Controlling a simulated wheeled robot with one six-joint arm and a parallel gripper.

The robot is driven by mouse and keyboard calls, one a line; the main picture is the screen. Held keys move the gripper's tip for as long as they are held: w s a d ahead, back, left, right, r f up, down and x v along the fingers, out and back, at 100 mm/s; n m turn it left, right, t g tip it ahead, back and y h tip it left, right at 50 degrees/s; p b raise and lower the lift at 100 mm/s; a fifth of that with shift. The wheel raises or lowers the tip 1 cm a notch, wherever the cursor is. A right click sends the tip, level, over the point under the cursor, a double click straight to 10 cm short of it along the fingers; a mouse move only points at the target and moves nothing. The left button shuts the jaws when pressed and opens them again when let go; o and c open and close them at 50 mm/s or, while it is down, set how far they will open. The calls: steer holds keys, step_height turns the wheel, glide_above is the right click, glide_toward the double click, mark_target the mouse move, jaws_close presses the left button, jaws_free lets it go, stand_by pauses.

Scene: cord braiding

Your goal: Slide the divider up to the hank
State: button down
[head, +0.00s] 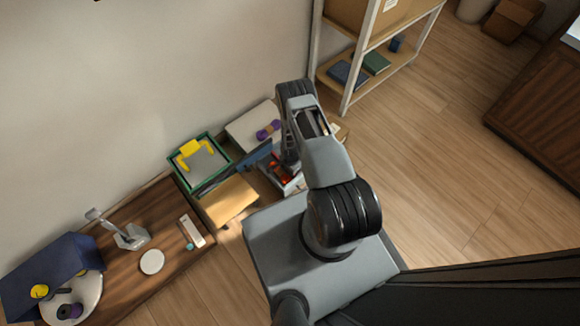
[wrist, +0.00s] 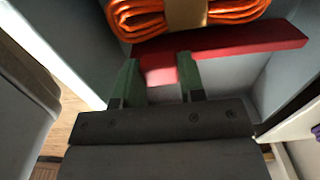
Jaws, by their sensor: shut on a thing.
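An orange hank (wrist: 225,10) with a tan band (wrist: 187,14) around it lies at the top of the wrist view, inside a grey-walled drawer. The red divider (wrist: 255,39) runs across the drawer just below the hank, slightly slanted in the picture. I cannot tell whether the divider and hank touch. My gripper (wrist: 161,74) has its green fingers shut on a red part of the divider. In the head view the orange hank (head: 281,171) shows in the drawer beside my arm, which hides my fingertips.
Left of my arm stand a green-rimmed box (head: 227,158) with a yellow thing inside and a wooden box (head: 228,200). A purple hank (head: 268,130) lies on a pale surface behind. A shelf (head: 345,88) stands at the back; open floor lies to the right.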

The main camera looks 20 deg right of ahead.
steer(key=c, duration=0.7)
jaws_free()
step_height(320, 180, up, 14)
steer(key=p, duration=0.5)
steer(key=shift+p, duration=0.35)
steer(key=shift+f, duration=0.1)
